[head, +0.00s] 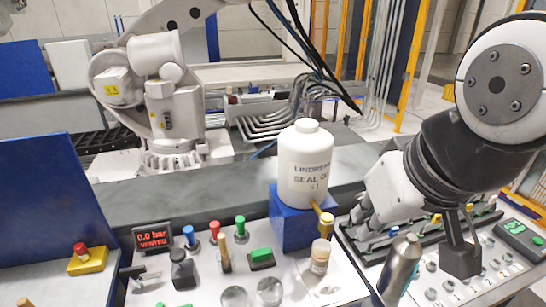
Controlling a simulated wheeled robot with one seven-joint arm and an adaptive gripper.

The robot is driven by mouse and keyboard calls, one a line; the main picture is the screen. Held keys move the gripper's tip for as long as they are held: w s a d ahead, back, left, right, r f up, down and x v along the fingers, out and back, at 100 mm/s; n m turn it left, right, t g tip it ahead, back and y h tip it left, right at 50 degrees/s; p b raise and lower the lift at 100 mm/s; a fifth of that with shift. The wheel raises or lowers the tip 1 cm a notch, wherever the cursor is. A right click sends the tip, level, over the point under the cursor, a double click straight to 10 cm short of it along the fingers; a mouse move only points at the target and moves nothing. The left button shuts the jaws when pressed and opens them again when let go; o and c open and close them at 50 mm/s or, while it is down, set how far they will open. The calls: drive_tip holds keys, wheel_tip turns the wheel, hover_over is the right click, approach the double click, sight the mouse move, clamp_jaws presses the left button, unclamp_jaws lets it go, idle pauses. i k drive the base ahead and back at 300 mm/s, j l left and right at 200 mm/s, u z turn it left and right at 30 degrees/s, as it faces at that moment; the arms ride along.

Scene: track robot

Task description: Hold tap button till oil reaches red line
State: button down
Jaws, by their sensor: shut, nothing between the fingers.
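A white bottle (303,165) with a label reading partly "SEAL O" stands on a blue block (290,222). A brass tap (323,215) comes out low on its right side. A small clear vial (320,257) stands under the tap, with a tan band low on it. I cannot make out a red line or the oil level. A green button (262,256) on a black base sits left of the vial; I cannot tell whether it is the tap button. My gripper (364,222) is right of the bottle, apart from it, shut and empty. Its fingertips are hard to make out.
A pressure display (153,237) reads 0.0 bar, vented. Several coloured knobs and a red button on a yellow box (87,258) stand left. Another robot arm (165,95) is behind.

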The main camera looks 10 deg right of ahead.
sight(326, 217)
drive_tip(key=l+z, duration=0.2)
drive_tip(key=z, duration=0.2)
drive_tip(key=l+z, duration=0.15)
drive_tip(key=z, duration=0.25)
drive_tip(key=l+z, duration=0.2)
drive_tip(key=z, duration=0.2)
